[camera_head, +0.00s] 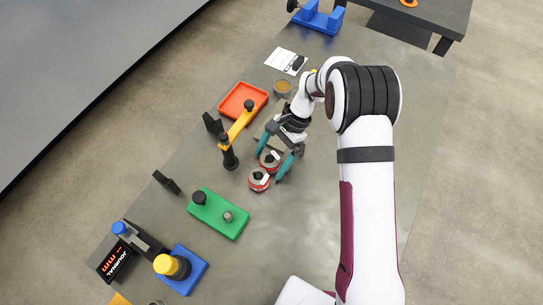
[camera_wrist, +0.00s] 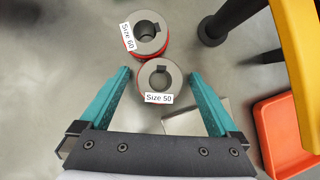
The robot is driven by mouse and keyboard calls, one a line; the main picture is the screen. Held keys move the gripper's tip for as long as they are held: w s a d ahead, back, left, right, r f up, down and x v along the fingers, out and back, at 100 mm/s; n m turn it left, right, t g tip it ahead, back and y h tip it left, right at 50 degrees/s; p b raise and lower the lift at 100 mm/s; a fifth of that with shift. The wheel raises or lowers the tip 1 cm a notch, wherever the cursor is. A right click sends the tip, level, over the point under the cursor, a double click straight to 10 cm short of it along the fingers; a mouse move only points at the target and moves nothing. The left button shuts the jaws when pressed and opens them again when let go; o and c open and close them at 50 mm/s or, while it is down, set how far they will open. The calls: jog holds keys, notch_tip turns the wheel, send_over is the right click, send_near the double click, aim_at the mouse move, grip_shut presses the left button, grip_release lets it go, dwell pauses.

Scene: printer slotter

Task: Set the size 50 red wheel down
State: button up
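The size 50 red wheel (camera_wrist: 155,79) is a grey ring with a red rim and a "Size 50" label. In the wrist view it lies between the two teal fingers of my gripper (camera_wrist: 158,74), with a narrow gap visible on each side. In the head view the wheel (camera_head: 270,159) also sits between the fingers of my gripper (camera_head: 268,166), low over the table. I cannot tell whether it rests on the table. The larger size 60 wheel (camera_wrist: 145,36) is just beyond it, very close or touching; it also shows in the head view (camera_head: 259,180).
A yellow arm on a black post (camera_head: 230,158) stands left of the gripper, near an orange tray (camera_head: 238,92). The grey table (camera_head: 295,225) is clear right of the green block.

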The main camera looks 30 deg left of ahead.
jog(key=shift+r, duration=0.1)
jog(key=v, duration=1.2)
jog(key=s+d+r+t, duration=0.2)
jog(key=d+r, duration=0.5)
jog(key=r, duration=0.1)
jog(key=s+d+r+m+t, duration=0.1)
jog(key=s+d+r+t, duration=0.1)
jog(key=s+d, duration=1.4)
jog(key=s+t, duration=0.1)
jog(key=s, duration=0.2)
jog(key=shift+s+d+r+h, duration=0.25)
jog(key=shift+s+h, duration=0.05)
jog(key=shift+s, duration=0.05)
